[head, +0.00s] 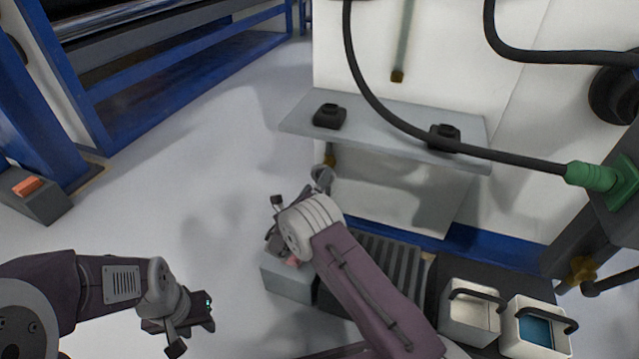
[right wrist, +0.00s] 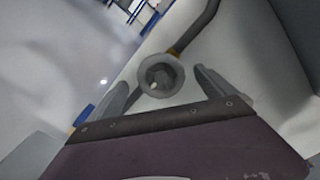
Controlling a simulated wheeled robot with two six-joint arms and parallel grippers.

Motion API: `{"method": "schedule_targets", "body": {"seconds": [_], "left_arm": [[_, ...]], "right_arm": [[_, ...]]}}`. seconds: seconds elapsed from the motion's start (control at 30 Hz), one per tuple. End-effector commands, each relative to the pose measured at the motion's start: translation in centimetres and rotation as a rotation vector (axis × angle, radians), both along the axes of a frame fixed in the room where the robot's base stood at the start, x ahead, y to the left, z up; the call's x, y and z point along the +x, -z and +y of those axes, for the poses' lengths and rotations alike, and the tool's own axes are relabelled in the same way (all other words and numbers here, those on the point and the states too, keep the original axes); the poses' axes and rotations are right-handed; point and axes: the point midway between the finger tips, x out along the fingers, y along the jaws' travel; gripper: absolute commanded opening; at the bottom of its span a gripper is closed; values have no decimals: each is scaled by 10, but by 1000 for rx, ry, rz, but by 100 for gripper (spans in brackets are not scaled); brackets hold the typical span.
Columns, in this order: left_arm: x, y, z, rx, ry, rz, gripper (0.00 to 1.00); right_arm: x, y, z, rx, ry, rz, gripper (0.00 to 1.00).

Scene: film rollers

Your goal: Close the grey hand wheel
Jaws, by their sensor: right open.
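The grey hand wheel (right wrist: 161,75) is round with a hollowed face. In the right wrist view it is between the fingers of my right gripper (right wrist: 160,82), with a gap visible on each side. A pipe runs up behind it, with a brass-coloured fitting. In the head view the wheel (head: 322,178) is partly visible just beyond my right wrist, below the grey shelf. My right gripper is open; its fingers are mostly hidden by the wrist in the head view. My left gripper (head: 207,310) is low on the left over the floor, away from the wheel; its jaw opening is unclear.
The grey shelf (head: 385,130) juts from the white machine above the wheel and carries two dark knobs. A grey box (head: 290,280) stands below my right wrist. Two handled containers (head: 470,310) stand at lower right. A black hose (head: 380,115) crosses the shelf.

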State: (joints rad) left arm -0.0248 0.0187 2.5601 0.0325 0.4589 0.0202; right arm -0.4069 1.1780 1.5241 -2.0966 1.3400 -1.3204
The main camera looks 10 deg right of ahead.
Motion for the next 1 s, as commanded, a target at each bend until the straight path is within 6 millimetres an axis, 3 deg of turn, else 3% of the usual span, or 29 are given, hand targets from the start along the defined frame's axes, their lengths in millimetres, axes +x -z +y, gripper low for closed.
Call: {"method": "schedule_targets", "body": {"seconds": [0.03,0.2,0.53,0.77,1.0], "left_arm": [[0,17,0,0,0,0,36],[0,32,0,0,0,0,36],[0,32,0,0,0,0,36],[0,32,0,0,0,0,36],[0,30,0,0,0,0,36]], "right_arm": [[8,8,-6,2,2,-5,94],[28,4,-19,2,1,-3,94],[34,0,-22,0,-1,1,94],[33,0,-22,0,-1,1,32],[33,0,-22,19,0,-11,32]]}}
